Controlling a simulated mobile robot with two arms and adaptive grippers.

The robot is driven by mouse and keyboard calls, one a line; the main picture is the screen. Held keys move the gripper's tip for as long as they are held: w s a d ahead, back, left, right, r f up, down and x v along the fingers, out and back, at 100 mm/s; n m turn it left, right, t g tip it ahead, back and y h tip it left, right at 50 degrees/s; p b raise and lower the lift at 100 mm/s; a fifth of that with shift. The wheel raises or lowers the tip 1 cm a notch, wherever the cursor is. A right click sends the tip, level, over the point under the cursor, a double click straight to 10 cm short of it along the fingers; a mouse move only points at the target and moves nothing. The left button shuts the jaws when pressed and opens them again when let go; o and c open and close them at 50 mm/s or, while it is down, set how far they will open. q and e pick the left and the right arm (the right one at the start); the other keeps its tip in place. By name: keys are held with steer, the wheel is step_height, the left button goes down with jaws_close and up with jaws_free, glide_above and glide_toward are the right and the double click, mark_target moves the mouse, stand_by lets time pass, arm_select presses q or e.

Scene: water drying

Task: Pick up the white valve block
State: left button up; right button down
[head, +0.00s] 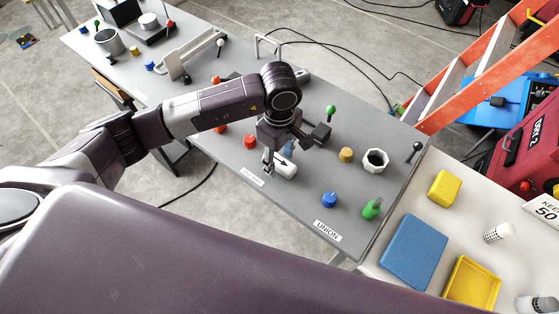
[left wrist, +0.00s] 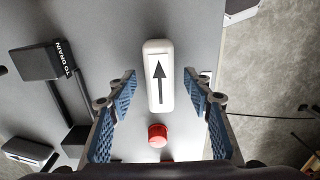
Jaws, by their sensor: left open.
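The white valve block (head: 287,170) lies on the grey table below my left gripper, with part of it hidden by the gripper in the head view. In the left wrist view the white block (left wrist: 159,58) is a rounded white piece with a black arrow along it. My left gripper (head: 278,157) is open and points down over the block. In the left wrist view its blue-padded fingers stand on either side of the block's near end, with gaps on both sides. My right gripper is not in view.
A red knob (left wrist: 158,135) sits close to the block's near end. A black block marked TO DRAIN (left wrist: 47,60) stands to the left. A blue knob (head: 329,200), green piece (head: 371,209), brass piece (head: 346,155) and white ring (head: 375,161) stand on the table's right part.

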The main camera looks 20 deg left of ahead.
arm_select(q)
steer(key=c, duration=1.2)
jaws_close()
steer(key=shift+r, duration=0.15)
